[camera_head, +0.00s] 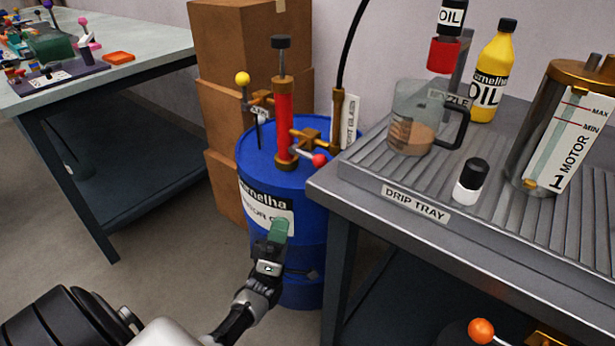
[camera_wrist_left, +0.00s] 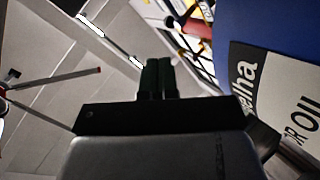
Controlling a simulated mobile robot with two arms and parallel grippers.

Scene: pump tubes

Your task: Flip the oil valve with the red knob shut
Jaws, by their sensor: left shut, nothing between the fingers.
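The oil valve is a brass body (camera_head: 307,138) on the pipe beside the red pump column (camera_head: 284,118), on top of the blue drum (camera_head: 255,160). Its short pale lever points right and a little toward me, ending in the red knob (camera_head: 319,160). My left gripper (camera_head: 279,229) is in front of the drum's label, below the knob and apart from it. Its green fingers are together and empty; they also show in the left wrist view (camera_wrist_left: 157,76). I cannot clearly make out the red knob in the wrist view. My right gripper is out of view.
A yellow-knobbed lever (camera_head: 242,79) stands at the drum's left. The drip tray bench (camera_head: 418,212) is close on the right, with a jug (camera_head: 404,105) and motor on it. Cardboard boxes (camera_head: 228,105) stand behind. An orange knob (camera_head: 481,330) is at the lower right.

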